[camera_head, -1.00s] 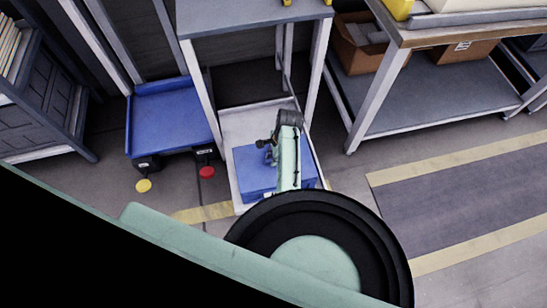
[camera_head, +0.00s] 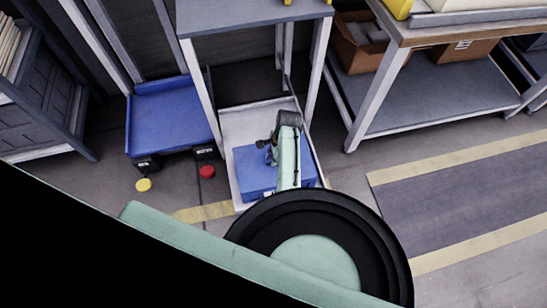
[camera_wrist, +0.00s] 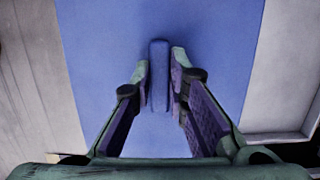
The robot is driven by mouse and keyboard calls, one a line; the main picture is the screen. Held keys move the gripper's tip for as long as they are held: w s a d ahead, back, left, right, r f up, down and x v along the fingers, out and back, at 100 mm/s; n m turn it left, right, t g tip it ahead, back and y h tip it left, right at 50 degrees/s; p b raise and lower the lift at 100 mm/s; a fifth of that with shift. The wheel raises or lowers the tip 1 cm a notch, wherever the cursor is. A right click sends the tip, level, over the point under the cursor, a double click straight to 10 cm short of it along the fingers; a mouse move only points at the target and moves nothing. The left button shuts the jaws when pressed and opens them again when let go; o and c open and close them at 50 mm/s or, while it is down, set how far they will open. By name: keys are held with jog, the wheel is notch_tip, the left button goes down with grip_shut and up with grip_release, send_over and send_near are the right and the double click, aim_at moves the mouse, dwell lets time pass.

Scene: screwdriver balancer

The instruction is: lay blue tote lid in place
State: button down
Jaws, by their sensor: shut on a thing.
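The blue tote lid (camera_head: 246,172) shows in the head view at the lower shelf of the grey workbench, partly hidden by my arm. In the wrist view the blue lid surface (camera_wrist: 95,60) fills the middle, with a raised blue handle bar (camera_wrist: 159,85) on it. My gripper (camera_wrist: 160,90) has one finger on each side of this bar and is shut on it. In the head view my gripper (camera_head: 268,150) is small and dark, over the blue lid. Whether the tote is under the lid is hidden.
A pale shelf board (camera_head: 240,122) lies around the blue lid, between the bench legs (camera_head: 203,100). A blue platform (camera_head: 172,115) stands to the left, with a yellow button (camera_head: 143,185) and a red button (camera_head: 207,172) before it. A second bench (camera_head: 430,95) stands right.

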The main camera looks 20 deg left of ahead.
jog(key=c, duration=1.5)
grip_release()
jog(key=shift+r, duration=0.1)
jog(key=r, duration=0.4)
jog(key=w+d+r, duration=0.1)
jog(key=r, duration=0.2)
jog(key=d+r, duration=0.1)
jog(key=r, duration=0.3)
jog(key=shift+w+r, duration=0.2)
jog(key=shift+r, duration=0.1)
